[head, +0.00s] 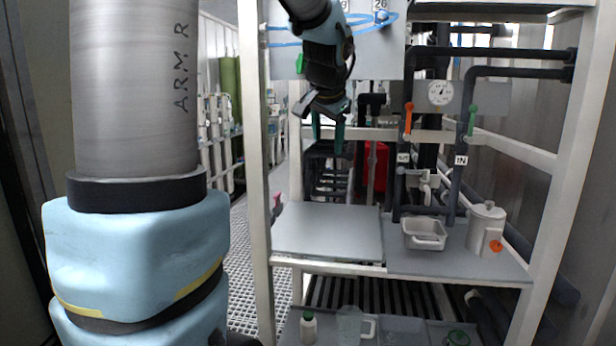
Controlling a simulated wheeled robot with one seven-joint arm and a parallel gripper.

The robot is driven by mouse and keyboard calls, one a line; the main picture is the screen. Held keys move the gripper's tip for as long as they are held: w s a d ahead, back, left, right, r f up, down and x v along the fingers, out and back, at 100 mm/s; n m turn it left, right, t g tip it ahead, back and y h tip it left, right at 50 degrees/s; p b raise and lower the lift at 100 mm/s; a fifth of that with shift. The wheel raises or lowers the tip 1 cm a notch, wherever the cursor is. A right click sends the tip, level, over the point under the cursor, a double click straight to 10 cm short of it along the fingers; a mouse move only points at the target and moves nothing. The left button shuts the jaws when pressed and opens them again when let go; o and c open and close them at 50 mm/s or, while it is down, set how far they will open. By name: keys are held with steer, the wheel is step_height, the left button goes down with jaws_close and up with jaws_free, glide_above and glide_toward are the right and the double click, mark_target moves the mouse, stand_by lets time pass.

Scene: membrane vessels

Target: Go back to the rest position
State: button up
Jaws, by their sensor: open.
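My gripper (328,133) hangs in the upper middle of the head view, fingers pointing down. Its two dark green fingers are apart, with nothing between them. It is above the bare left part of the grey shelf (328,232), well clear of the surface. The lower part of my arm fills the left of the view.
A grey tray (425,241) and a white lidded canister (481,226) stand on the shelf's right part. Behind are dark pipes, a gauge (440,92) and orange (408,117) and green valve handles (473,119). White frame posts (254,150) flank the shelf. A bottle (308,327) and jug (350,325) stand below.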

steer(key=s+a+f+n+g, duration=0.3)
steer(key=s+a+f+n, duration=0.1)
steer(key=s+f, duration=0.5)
steer(key=s+a+f+n+g, duration=0.2)
steer(key=s+a+f+n, duration=0.1)
steer(key=s+a+f, duration=0.4)
steer(key=s+f, duration=0.3)
steer(key=f, duration=0.4)
steer(key=shift+s+n+g, duration=0.15)
steer(key=shift+n+g, duration=0.25)
